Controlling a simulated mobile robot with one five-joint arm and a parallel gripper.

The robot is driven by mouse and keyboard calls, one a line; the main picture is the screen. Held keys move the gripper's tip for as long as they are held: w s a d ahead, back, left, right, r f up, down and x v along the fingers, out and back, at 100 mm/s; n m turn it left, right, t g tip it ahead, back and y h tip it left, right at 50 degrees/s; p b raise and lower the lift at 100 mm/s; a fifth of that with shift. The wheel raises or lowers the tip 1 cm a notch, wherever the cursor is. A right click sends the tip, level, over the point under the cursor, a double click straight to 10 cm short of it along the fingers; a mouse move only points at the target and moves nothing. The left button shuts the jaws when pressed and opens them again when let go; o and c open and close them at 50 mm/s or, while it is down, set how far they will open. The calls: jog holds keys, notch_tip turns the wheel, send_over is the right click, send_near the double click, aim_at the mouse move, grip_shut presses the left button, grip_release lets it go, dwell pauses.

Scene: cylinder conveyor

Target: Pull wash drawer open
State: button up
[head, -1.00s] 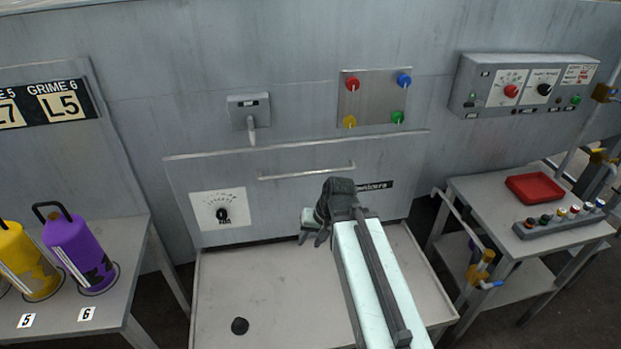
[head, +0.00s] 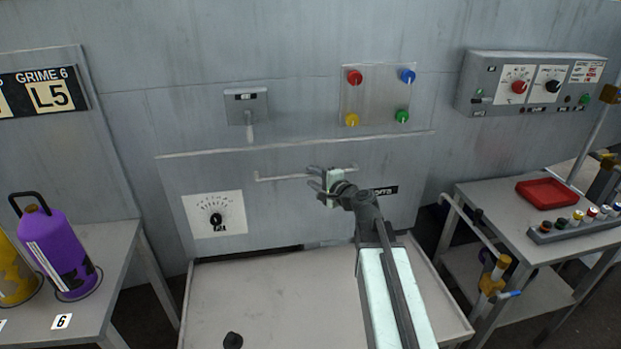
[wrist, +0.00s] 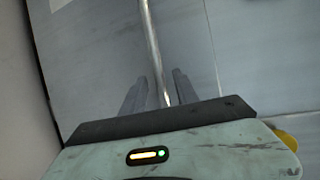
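The wash drawer front (head: 290,215) is a wide grey panel on the machine wall, with a dial plate at its left and a partly hidden dark label at its right. Its thin horizontal metal handle (head: 275,178) runs near the top. My gripper (head: 313,178) is at the handle's middle, hiding part of it. In the wrist view, the handle bar (wrist: 152,45) runs between the two fingers of my gripper (wrist: 158,90), which stand apart on either side of it. Whether either finger touches the bar is unclear.
A pale tray table (head: 270,300) with a small black knob (head: 233,340) lies below the drawer. A side table at left holds a purple canister (head: 55,250). At right, a table holds a red tray (head: 546,193). Colored knobs and a lever (head: 249,125) sit above.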

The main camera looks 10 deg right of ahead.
aim_at(295, 163)
jog(key=x, duration=0.2)
jog(key=shift+w, duration=0.25)
grip_shut()
dwell(1.1)
